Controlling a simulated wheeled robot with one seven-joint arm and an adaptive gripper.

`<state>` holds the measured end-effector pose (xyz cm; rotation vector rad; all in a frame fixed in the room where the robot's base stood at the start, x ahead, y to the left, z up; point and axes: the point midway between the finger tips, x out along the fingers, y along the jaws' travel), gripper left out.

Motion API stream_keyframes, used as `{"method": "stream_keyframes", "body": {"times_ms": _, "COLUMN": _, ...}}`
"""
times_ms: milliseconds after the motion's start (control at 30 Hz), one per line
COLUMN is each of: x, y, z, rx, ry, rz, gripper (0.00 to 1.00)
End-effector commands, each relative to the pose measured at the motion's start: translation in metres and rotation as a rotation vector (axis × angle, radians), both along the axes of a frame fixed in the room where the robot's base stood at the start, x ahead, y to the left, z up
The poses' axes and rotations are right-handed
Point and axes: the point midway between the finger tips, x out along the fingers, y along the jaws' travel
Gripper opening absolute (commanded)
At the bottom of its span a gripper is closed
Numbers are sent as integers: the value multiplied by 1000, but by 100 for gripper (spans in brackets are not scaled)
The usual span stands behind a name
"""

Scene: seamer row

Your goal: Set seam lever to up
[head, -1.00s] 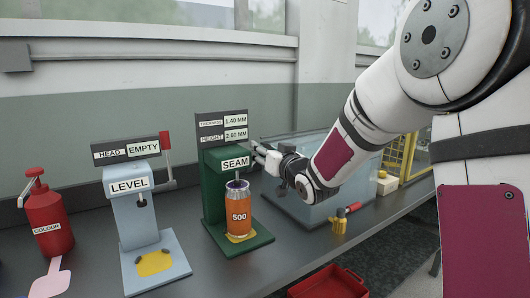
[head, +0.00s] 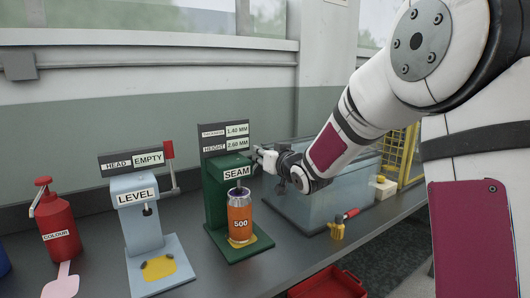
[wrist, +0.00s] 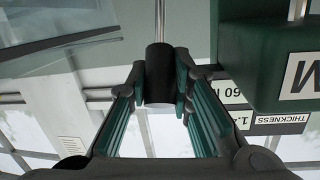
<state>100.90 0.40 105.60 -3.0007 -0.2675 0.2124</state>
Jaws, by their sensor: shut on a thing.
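The green SEAM machine (head: 214,204) stands on the bench in the head view, with an orange can (head: 239,222) marked 500 on its base. My gripper (head: 259,157) is at the right side of the machine's head. In the wrist view my gripper (wrist: 164,92) is shut on the black grip of the seam lever (wrist: 159,65), with one finger on each side. A thin metal rod runs from the grip to the picture's top edge. The lever is hidden in the head view, and its exact angle cannot be told.
A clear-sided box (head: 335,190) is behind my gripper. A yellow item with a red handle (head: 338,229) and a red tray (head: 328,283) are nearer.

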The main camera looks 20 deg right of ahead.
Motion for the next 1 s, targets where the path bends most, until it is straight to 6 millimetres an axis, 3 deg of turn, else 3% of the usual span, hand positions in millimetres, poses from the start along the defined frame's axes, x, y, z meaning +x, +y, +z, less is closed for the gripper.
{"method": "stream_keyframes", "body": {"times_ms": 300, "x": 0, "y": 0, "z": 0, "rx": -2, "ry": 4, "rz": 0, "gripper": 0}}
{"method": "stream_keyframes", "body": {"times_ms": 333, "x": 0, "y": 0, "z": 0, "rx": -2, "ry": 4, "rz": 0, "gripper": 25}}
{"method": "stream_keyframes", "body": {"times_ms": 400, "x": 0, "y": 0, "z": 0, "rx": -2, "ry": 4, "rz": 0, "gripper": 41}}
{"method": "stream_keyframes", "body": {"times_ms": 767, "x": -2, "y": -1, "z": 0, "rx": -2, "ry": 3, "rz": 0, "gripper": 41}}
{"method": "stream_keyframes", "body": {"times_ms": 1000, "x": -33, "y": -7, "z": 5, "rx": -2, "ry": 2, "rz": -3, "gripper": 41}}
